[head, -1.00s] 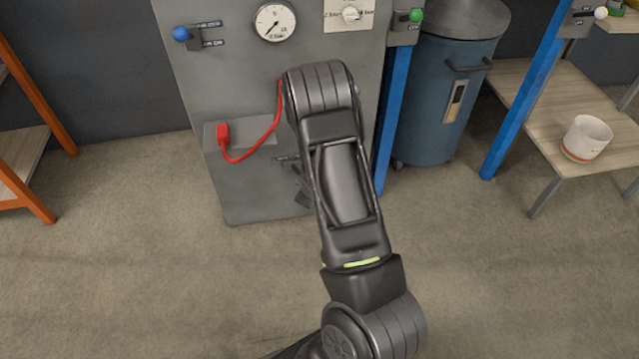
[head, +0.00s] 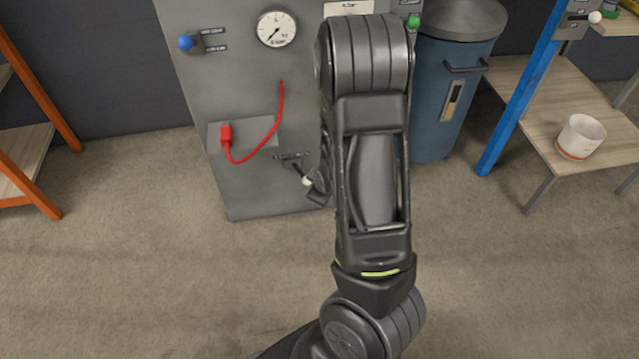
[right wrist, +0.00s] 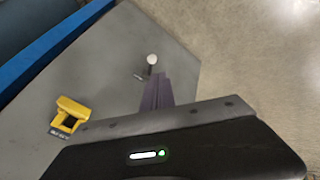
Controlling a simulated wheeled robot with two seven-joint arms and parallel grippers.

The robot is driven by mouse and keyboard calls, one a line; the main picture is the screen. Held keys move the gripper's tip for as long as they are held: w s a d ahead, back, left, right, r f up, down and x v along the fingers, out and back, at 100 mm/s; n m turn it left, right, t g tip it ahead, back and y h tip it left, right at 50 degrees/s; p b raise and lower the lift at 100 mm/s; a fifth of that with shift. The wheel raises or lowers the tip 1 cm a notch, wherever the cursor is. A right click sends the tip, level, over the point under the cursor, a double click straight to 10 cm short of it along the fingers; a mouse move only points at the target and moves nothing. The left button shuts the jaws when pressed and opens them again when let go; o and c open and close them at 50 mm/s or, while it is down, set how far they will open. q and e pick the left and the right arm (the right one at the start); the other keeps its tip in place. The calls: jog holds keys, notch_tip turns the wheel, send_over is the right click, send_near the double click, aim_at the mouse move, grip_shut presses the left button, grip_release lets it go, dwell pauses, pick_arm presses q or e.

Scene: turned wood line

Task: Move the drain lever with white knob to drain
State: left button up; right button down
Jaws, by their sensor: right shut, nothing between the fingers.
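The lever with the white knob (head: 307,181) sits low on the front of the grey cabinet (head: 240,185), under a small label too fine to read. The knob also shows in the right wrist view (right wrist: 152,59), just beyond my fingertips. My right gripper (right wrist: 160,77) is shut and empty, with its tips close beside the lever. I cannot tell whether they touch it. In the head view my right arm hides most of that gripper and the cabinet's right part. My left gripper is not in view.
A red cable (head: 262,145) hangs left of the lever. A blue-knobbed lever (head: 186,42), a gauge (head: 277,29) and a green knob (head: 413,20) are higher up. A yellow handle (right wrist: 72,108) shows on the cabinet. A blue drum (head: 440,100) stands right. Floor in front is clear.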

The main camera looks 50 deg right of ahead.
jog(key=s+a+f+n+g+y+b, duration=0.1)
jog(key=a+f+n+g+b, duration=0.3)
jog(key=a+f+n, duration=0.6)
jog(key=s+a+f+n+g+y+b, duration=0.2)
jog(key=a+f+n+b, duration=0.45)
jog(key=f, duration=0.45)
jog(key=w+d+r+n+t+h, duration=0.2)
jog(key=w+d+r+n+h, duration=0.1)
jog(key=n, duration=0.7)
jog(key=w+d+r+n+t+h, duration=0.1)
jog(key=w+d+r+n+h, duration=0.3)
jog(key=w+n, duration=0.5)
jog(key=d+n+h, duration=0.1)
jog(key=d+h, duration=0.1)
jog(key=d, duration=0.1)
jog(key=shift+w+d+r+t+h, duration=0.2)
jog(key=shift+r+t+h, duration=0.1)
jog(key=shift+t, duration=0.1)
